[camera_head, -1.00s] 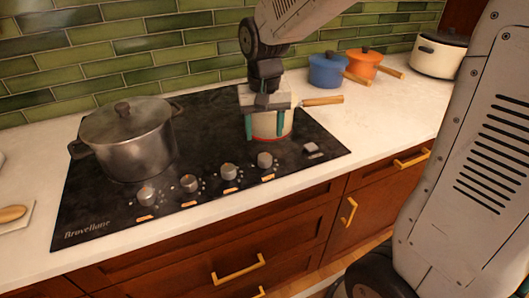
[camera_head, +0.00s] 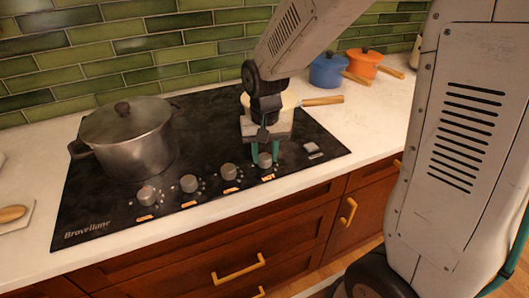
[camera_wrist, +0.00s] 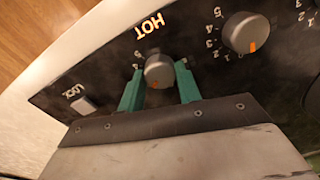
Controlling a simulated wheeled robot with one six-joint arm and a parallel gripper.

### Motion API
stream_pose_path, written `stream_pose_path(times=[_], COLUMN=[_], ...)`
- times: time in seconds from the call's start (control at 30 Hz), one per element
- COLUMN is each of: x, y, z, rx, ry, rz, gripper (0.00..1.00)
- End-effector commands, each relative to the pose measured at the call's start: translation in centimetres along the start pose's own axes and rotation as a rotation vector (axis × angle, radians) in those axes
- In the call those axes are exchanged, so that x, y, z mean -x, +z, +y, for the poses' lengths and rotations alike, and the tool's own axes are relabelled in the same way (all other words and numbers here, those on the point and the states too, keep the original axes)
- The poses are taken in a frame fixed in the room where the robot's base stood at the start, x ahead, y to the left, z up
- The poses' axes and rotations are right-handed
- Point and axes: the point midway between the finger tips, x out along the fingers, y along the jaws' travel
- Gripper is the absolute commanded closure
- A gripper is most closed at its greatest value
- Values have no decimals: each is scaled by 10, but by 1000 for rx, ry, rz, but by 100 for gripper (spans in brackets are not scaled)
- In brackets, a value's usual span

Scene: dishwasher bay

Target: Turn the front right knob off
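Several round grey knobs line the cooktop's front edge. The rightmost knob (camera_head: 265,160) sits between my gripper's (camera_head: 265,157) two green fingers. In the wrist view this knob (camera_wrist: 159,71) has an orange mark pointing toward my gripper's palm, and the fingers (camera_wrist: 159,80) meet its sides. A lit HOT sign (camera_wrist: 148,26) is beside it. The neighbouring knob (camera_wrist: 246,33) shows its own orange mark, on the lower right of its face. Much of the rightmost knob's number scale is hidden by the fingers.
A lidded steel pot (camera_head: 128,142) stands on the cooktop's left. A pan with a wooden handle (camera_head: 322,100) is behind my gripper. A LOCK button (camera_head: 312,148) is right of the knob. Blue (camera_head: 328,70) and orange (camera_head: 362,63) pots stand at the back right.

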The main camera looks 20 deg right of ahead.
Motion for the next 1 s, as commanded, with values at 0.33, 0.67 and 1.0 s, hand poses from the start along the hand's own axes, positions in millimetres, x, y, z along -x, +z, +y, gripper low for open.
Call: stream_pose_path(times=[0.33, 0.67, 1.0], x=[0, 0, 1], y=[0, 0, 0], z=[0, 0, 0], rx=[18, 192, 508], ry=[0, 0, 0], rz=[0, 0, 1], gripper=[89, 89, 89])
